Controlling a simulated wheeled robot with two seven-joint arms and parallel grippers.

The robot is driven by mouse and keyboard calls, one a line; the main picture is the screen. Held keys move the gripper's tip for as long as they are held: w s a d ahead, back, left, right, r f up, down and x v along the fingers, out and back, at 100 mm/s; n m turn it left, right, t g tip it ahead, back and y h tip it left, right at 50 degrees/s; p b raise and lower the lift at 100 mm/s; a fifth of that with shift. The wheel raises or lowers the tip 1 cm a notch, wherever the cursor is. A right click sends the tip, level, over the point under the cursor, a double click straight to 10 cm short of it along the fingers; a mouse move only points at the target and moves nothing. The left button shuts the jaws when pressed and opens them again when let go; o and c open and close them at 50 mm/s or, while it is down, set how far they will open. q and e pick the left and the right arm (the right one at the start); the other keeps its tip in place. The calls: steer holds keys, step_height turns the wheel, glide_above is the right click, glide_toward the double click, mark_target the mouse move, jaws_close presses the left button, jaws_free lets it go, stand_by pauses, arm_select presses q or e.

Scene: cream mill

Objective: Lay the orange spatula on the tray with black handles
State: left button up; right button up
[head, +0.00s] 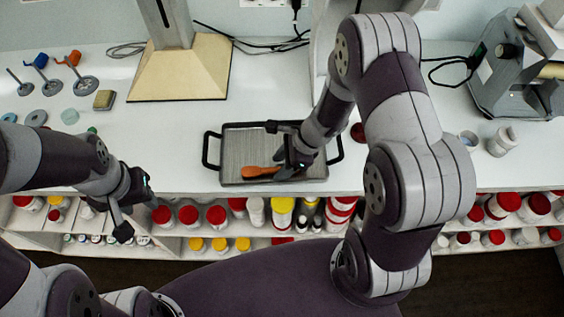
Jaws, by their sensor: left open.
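The orange spatula (262,171) lies at the front left part of the tray with black handles (240,140). The tray is a grey ribbed plate with a dark rim and a black handle at each side. My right gripper (276,150) is over the middle of the tray, its fingers spread apart. Its lower finger is close to the spatula's right end and hides part of it; whether they touch is unclear. My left gripper (136,217) is open and empty, in front of the counter's front edge, left of the tray.
The white counter (165,130) is clear left of the tray. A beige-based stand (185,70) is behind it. Small tools and a sponge (104,100) lie at left. A grey machine (515,75) stands at right. Shelves of jars (215,215) run below the front edge.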

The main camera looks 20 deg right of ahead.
steer(key=p+v, duration=0.1)
steer(key=v, duration=1.1)
steer(key=shift+r, duration=0.35)
